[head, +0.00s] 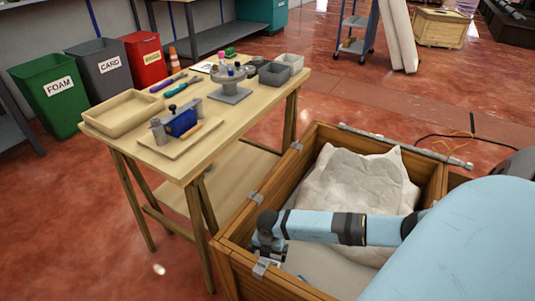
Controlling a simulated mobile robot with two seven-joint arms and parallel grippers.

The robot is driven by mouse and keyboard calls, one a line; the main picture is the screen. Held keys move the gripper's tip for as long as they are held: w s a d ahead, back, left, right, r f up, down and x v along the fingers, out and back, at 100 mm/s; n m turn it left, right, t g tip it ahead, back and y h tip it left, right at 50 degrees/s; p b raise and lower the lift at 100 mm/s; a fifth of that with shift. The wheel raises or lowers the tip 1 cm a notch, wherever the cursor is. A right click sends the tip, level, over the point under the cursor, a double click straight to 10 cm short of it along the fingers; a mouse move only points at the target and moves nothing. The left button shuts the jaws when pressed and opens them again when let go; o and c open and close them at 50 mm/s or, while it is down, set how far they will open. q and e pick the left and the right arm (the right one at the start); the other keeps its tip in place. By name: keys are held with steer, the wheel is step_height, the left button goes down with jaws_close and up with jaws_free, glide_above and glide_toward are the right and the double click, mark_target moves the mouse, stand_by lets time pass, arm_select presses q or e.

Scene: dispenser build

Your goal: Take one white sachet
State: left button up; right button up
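I cannot make out a separate white sachet for certain in the head view. A crumpled white sheet or bag (355,180) fills much of the wooden crate (240,268) at the lower right. My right arm reaches in from the right across the crate. Its gripper (272,246) is at the crate's left side, low near the rim; its fingers are too dark and small to tell open from shut. My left gripper is not in view.
A wooden table (190,165) stands left of the crate. Coloured waste bins (55,95) stand behind. Red floor is open beyond.

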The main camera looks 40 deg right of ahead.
step_height(320, 180, down, 3)
steer(key=shift+f+b, duration=0.1)
steer(key=shift+b, duration=0.3)
steer(key=shift+f+b, duration=0.4)
steer(key=shift+f, duration=0.15)
step_height(320, 180, down, 4)
steer(key=b, duration=0.2)
steer(key=shift+d+r+b, duration=0.1)
steer(key=shift+d+b, duration=0.05)
steer(key=shift+b, duration=0.15)
steer(key=shift+f, duration=0.25)
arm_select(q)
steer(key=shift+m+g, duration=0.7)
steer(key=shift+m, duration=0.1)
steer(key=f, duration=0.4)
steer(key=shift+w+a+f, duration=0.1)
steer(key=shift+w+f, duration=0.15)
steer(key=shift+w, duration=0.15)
arm_select(e)
steer(key=shift+r, duration=0.1)
steer(key=c, duration=0.9)
